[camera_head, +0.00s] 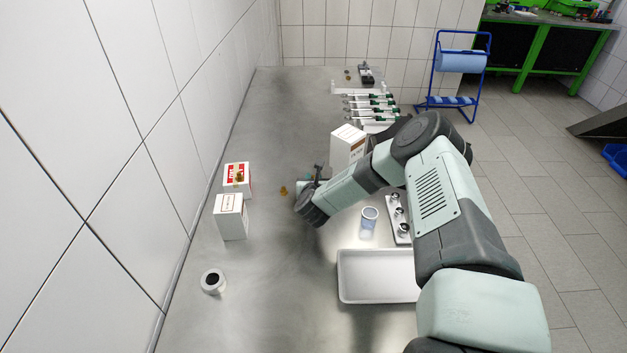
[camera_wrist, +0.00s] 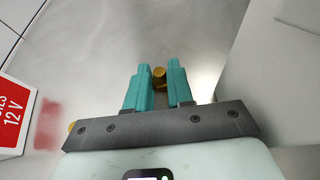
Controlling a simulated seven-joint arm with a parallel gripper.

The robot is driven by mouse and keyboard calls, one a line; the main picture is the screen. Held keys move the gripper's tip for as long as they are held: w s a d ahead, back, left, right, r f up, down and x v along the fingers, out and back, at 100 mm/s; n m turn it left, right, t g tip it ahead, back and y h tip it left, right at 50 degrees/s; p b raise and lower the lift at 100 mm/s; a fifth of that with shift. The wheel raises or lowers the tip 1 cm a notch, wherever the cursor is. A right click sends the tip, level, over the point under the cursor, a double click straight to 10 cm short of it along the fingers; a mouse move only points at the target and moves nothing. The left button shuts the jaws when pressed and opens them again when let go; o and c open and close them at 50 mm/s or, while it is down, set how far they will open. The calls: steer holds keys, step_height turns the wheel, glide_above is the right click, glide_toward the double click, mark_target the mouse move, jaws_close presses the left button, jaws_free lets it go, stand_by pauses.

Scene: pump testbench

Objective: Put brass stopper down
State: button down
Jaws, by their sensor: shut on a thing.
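The brass stopper (camera_wrist: 159,73) sits between the teal fingertips of my gripper (camera_wrist: 160,80) in the wrist view. The fingers are shut on it. In the head view, a small brass piece (camera_head: 283,190) shows just left of my gripper, over the bare steel table (camera_head: 262,262). My wrist hides much of the gripper there. I cannot tell whether the stopper touches the table.
A red-and-white box (camera_head: 236,179) with a brass-coloured thing on it and a white box (camera_head: 230,217) stand left. A tray (camera_head: 376,277), a clear cup (camera_head: 368,222) and a taller box (camera_head: 347,147) stand right. Bare table lies between.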

steer(key=shift+r, duration=0.6)
step_height(320, 180, up, 2)
steer(key=shift+r, duration=0.2)
steer(key=s, duration=1.7)
steer(key=shift+f, duration=0.1)
steer(key=shift+s, duration=0.45)
step_height(320, 180, up, 19)
steer(key=n+g+y, duration=0.9)
steer(key=n+y, duration=0.4)
steer(key=n, duration=0.1)
glide_above(236, 167)
steer(key=shift+m+t, duration=0.3)
steer(key=shift+t, duration=0.1)
step_height(236, 167, down, 16)
steer(key=shift+s+r, duration=0.1)
steer(key=shift+r, duration=0.15)
steer(key=shift+f, duration=0.15)
